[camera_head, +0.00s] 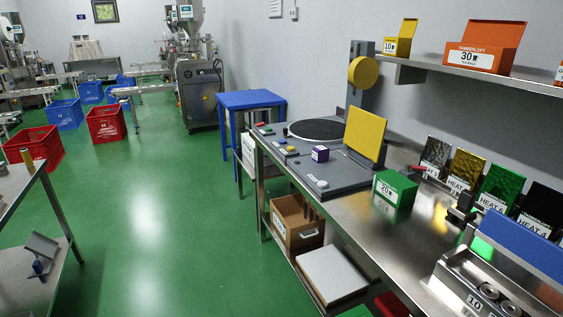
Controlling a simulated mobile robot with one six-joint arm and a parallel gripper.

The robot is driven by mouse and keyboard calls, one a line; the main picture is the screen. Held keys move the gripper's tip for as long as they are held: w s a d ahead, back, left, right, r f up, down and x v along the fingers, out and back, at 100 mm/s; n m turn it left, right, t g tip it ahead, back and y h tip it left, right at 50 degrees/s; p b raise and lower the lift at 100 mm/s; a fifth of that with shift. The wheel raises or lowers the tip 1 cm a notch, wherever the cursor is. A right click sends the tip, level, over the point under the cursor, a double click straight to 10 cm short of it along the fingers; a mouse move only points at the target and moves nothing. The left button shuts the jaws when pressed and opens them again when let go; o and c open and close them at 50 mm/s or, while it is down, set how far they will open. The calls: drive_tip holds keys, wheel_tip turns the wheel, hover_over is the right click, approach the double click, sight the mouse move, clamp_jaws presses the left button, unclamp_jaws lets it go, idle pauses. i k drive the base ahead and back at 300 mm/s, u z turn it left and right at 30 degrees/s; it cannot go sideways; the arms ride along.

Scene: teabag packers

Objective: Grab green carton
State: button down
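The green carton (397,188) stands on the steel workbench (345,212), in the right half of the head view. It is a closed-looking box with a white label reading 20 on its front. It sits just right of the grey machine base, apart from the other goods. I cannot make out my gripper in this view.
A yellow panel (365,136) stands upright left of the carton, with a small purple box (320,154) beyond. Several foil pouches (502,187) stand to the right. A blue-topped sealer (518,243) is at the front right. A shelf (440,67) overhangs the bench. Green floor is open at left.

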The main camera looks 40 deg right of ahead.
sight(400, 198)
drive_tip(key=z, duration=2)
drive_tip(key=k, duration=0.5)
drive_tip(key=i, duration=0.5)
drive_tip(key=z, duration=0.2)
